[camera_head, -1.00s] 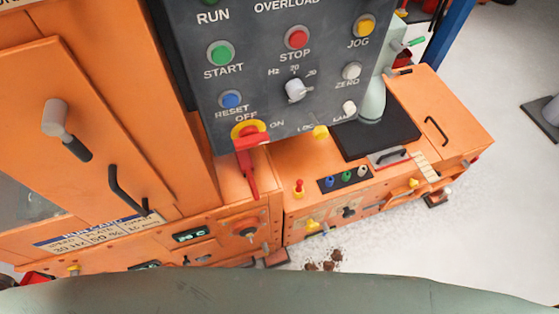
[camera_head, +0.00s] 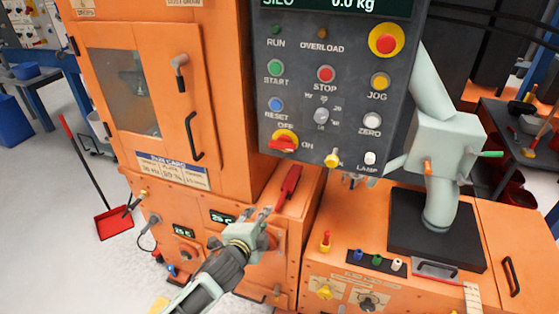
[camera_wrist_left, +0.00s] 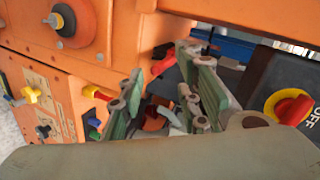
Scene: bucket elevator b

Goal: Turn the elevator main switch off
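The main switch (camera_head: 284,141) is a red handle on a round yellow plate at the lower left of the grey control panel. OFF is printed above it and ON to its right. The handle lies roughly level, its right end toward ON. The switch also shows at the right edge of the left wrist view (camera_wrist_left: 291,106). My left gripper (camera_head: 262,220) is in front of the orange cabinet, below the switch and apart from it. In the left wrist view its fingers (camera_wrist_left: 165,80) are spread and nothing is between them. My right gripper is not in view.
A red loose-looking piece (camera_head: 290,186) lies on the orange ledge under the panel. The panel (camera_head: 345,95) carries several buttons and a dial near the switch. A pale green machine part (camera_head: 440,150) stands at right.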

